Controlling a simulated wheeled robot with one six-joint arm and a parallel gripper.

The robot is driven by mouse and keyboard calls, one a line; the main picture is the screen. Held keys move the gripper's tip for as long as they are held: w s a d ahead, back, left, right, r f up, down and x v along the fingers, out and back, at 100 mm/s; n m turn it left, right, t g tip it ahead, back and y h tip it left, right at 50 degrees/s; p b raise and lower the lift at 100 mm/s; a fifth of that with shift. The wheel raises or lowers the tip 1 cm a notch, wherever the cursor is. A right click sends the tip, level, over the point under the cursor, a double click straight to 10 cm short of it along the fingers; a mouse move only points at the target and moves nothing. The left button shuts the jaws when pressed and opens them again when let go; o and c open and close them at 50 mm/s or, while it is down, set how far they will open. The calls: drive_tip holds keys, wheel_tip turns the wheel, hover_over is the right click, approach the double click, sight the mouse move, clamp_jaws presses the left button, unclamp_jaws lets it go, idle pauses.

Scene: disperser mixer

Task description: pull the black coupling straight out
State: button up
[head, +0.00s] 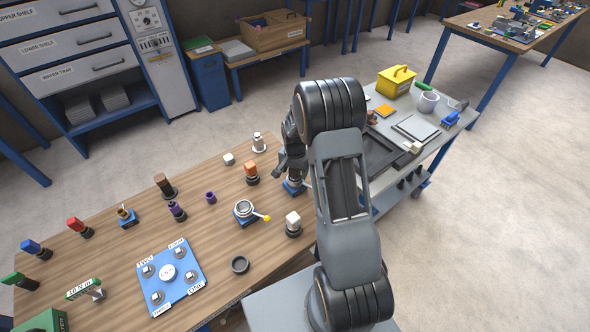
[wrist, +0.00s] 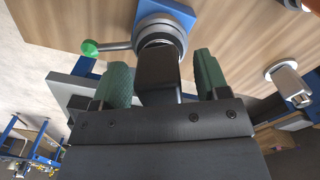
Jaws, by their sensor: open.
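The black coupling (wrist: 158,78) stands out from a round silver socket (wrist: 160,32) on a blue base (wrist: 180,10) in the wrist view. A lever with a green knob (wrist: 89,47) sticks out to the left of the socket. My gripper (wrist: 162,74) is open, with one green-padded finger on each side of the coupling. A gap shows between the coupling and each finger. In the head view my gripper (head: 292,172) is low over the blue base (head: 293,188) at the table's right edge; my arm hides the coupling there.
A silver-and-white part (wrist: 287,83) stands right of my gripper in the wrist view. On the wooden table (head: 215,260) are a socket with a yellow-knobbed lever (head: 244,210), a white cube on a dark holder (head: 293,222) and an orange block (head: 251,171). A grey cart (head: 425,105) stands behind.

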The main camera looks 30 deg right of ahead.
drive_tip(key=c, duration=1.1)
drive_tip(key=shift+r, duration=0.25)
drive_tip(key=shift+r+p, duration=1.75)
drive_tip(key=shift+r, duration=1.05)
drive_tip(key=shift+r+p, duration=1.15)
drive_tip(key=shift+r, duration=0.85)
